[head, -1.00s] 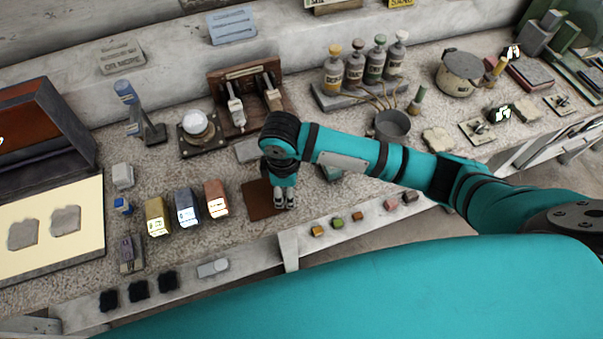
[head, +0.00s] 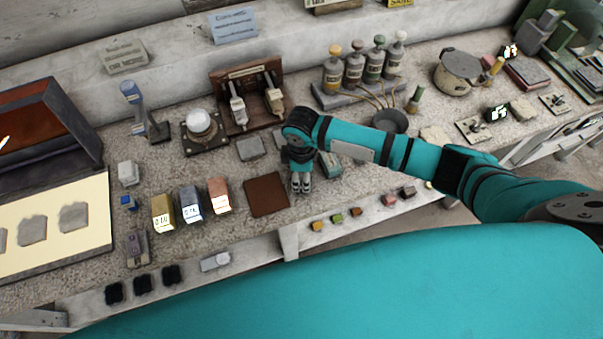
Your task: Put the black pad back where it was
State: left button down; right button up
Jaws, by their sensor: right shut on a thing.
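Three black pads (head: 143,285) lie in a row on the pale front ledge at lower left, well away from my right gripper. My right gripper (head: 301,188) points down over the bench, just right of the bare brown mat (head: 266,195). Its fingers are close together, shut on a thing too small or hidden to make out. My left gripper is not in view.
Yellow, blue-grey and pink blocks (head: 190,203) stand left of the mat. A green box (head: 330,165) is close right of the gripper. A grey block (head: 250,148) lies behind the mat. Small coloured blocks (head: 337,218) sit on the front ledge.

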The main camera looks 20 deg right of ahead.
jog(key=shift+f, duration=0.2)
jog(key=o, duration=1)
jog(key=shift+r, duration=0.15)
notch_tip(320, 180, up, 12)
jog(key=shift+r+b, duration=0.1)
jog(key=shift+b, duration=0.65)
